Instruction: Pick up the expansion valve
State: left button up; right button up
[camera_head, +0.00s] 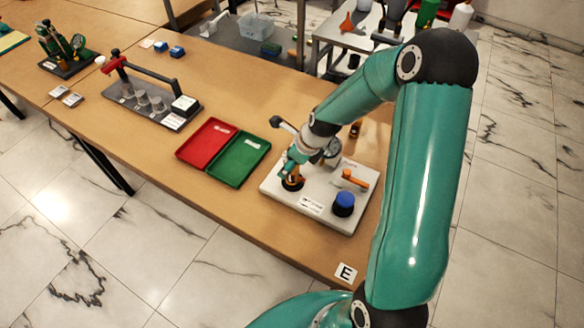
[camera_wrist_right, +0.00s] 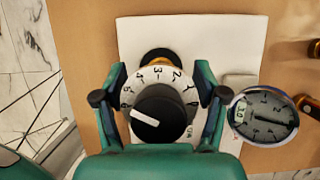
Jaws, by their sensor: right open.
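A round white dial (camera_wrist_right: 183,82) with printed numbers and a black knob (camera_wrist_right: 158,112) with a white pointer sits between my right gripper's fingers in the right wrist view. An orange-brass and black body (camera_wrist_right: 157,56) shows just behind it; it also shows in the head view (camera_head: 292,184) on the white board (camera_head: 273,187). No readable label names the expansion valve, and I cannot tell for certain that this is it. My right gripper (camera_wrist_right: 160,92) is open, one finger on each side of the dial; whether they touch it is unclear. My left gripper is not in view.
A pressure gauge (camera_wrist_right: 265,117) stands close beside the right finger. The board also bears an orange lever (camera_head: 355,179) and a blue-topped knob (camera_head: 344,203). Brass parts (camera_head: 355,130) lie behind it. Red (camera_head: 207,142) and green (camera_head: 238,158) trays lie to the left.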

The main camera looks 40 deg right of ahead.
jog(key=shift+w+f, duration=0.1)
jog(key=shift+f, duration=0.1)
grip_shut()
dwell(0.4)
jog(key=shift+r, duration=0.15)
